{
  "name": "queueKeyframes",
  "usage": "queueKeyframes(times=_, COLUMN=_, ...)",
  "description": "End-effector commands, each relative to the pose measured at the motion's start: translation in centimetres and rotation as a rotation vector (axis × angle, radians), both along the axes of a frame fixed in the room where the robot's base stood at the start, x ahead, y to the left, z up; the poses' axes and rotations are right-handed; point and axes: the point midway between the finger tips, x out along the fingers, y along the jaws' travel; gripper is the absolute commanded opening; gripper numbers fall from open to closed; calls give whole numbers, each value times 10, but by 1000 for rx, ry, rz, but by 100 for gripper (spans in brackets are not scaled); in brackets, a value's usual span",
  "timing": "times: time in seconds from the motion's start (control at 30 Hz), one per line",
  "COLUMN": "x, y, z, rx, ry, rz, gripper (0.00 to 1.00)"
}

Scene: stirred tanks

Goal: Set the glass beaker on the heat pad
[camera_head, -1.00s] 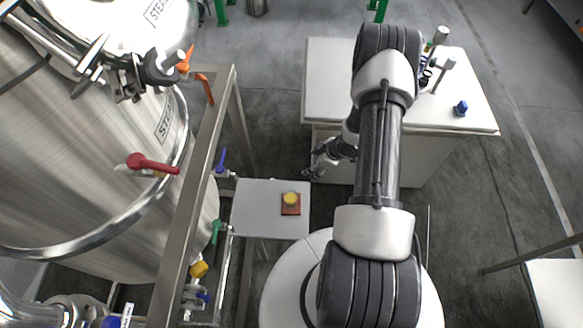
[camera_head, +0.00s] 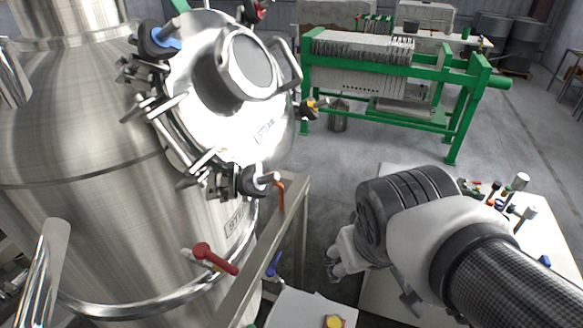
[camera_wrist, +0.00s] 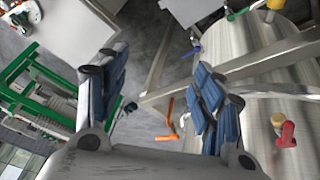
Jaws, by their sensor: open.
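A yellow round thing (camera_head: 335,322) rests on a small brown square pad at the bottom edge of the head view, on a small grey table (camera_head: 292,311). I cannot tell whether the yellow thing is the glass beaker or something else. No clear glass beaker can be made out in either view. My gripper (camera_head: 334,264) hangs beyond the small table in the head view, apart from it. In the wrist view my gripper (camera_wrist: 160,98) has its blue-padded fingers spread wide with nothing between them.
A large steel tank (camera_head: 110,190) with a red-handled valve (camera_head: 213,258) stands at left, behind a metal frame rail (camera_head: 265,250). A white bench (camera_head: 400,300) with small items stands at right. A green-framed filter press (camera_head: 385,75) stands at the back. Bare floor lies between.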

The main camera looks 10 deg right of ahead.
Motion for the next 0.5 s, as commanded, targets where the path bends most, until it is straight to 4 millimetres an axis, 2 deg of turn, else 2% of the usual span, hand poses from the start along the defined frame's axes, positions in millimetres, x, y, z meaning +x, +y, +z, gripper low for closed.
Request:
queueKeyframes(times=0.03, x=-17, y=14, z=4, rx=35, ry=-10, rz=5, gripper=61)
queueKeyframes(times=0.1, x=-36, y=29, z=5, rx=81, ry=-7, rz=8, gripper=61)
queueKeyframes(times=0.2, x=-53, y=42, z=4, rx=123, ry=-2, rz=13, gripper=61)
queueKeyframes(times=0.3, x=-60, y=48, z=4, rx=143, ry=1, rz=15, gripper=61)
queueKeyframes(times=0.5, x=-61, y=48, z=4, rx=145, ry=3, rz=15, gripper=61)
